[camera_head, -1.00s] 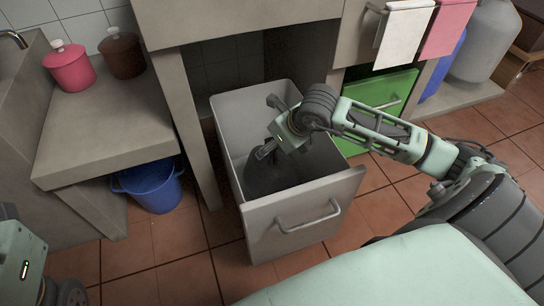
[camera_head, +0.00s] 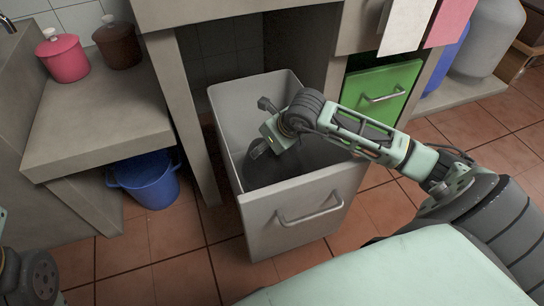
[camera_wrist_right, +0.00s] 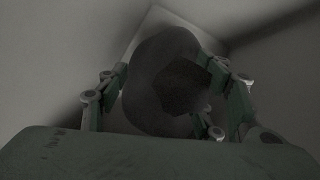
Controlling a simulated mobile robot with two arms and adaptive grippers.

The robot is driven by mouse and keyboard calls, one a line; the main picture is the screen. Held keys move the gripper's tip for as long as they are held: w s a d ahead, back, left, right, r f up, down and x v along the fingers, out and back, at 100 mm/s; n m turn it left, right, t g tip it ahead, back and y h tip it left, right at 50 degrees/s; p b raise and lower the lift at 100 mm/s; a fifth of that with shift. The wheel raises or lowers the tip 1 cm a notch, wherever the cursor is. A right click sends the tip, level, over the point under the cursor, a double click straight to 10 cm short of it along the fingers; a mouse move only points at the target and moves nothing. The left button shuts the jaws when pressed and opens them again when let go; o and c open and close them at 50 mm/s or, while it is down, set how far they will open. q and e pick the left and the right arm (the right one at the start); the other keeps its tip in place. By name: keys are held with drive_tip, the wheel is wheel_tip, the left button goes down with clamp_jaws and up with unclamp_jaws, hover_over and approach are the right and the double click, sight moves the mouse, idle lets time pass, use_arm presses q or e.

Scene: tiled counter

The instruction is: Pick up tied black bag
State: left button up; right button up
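The tied black bag (camera_wrist_right: 150,85) fills the middle of the right wrist view as a dark rounded shape with a darker, rough lump (camera_wrist_right: 184,86) in front. In the head view the black bag (camera_head: 262,168) lies inside the pulled-out grey bin drawer (camera_head: 262,222), partly hidden by my right gripper (camera_head: 268,138). My right gripper reaches down into the drawer. In the right wrist view its fingers (camera_wrist_right: 172,100) are spread, with the bag between them; firm contact cannot be told. My left gripper is out of view; only part of my left arm shows at the lower left.
A blue bucket (camera_head: 146,182) stands on the tiled floor left of the drawer. A green drawer front (camera_head: 378,94) is close to its right. Pink (camera_head: 63,58) and brown (camera_head: 121,50) pots sit on the left counter. Cloths (camera_head: 405,25) hang at the upper right.

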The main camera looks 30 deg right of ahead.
drive_tip(key=shift+s+a+f, duration=0.1)
clamp_jaws()
idle(0.7)
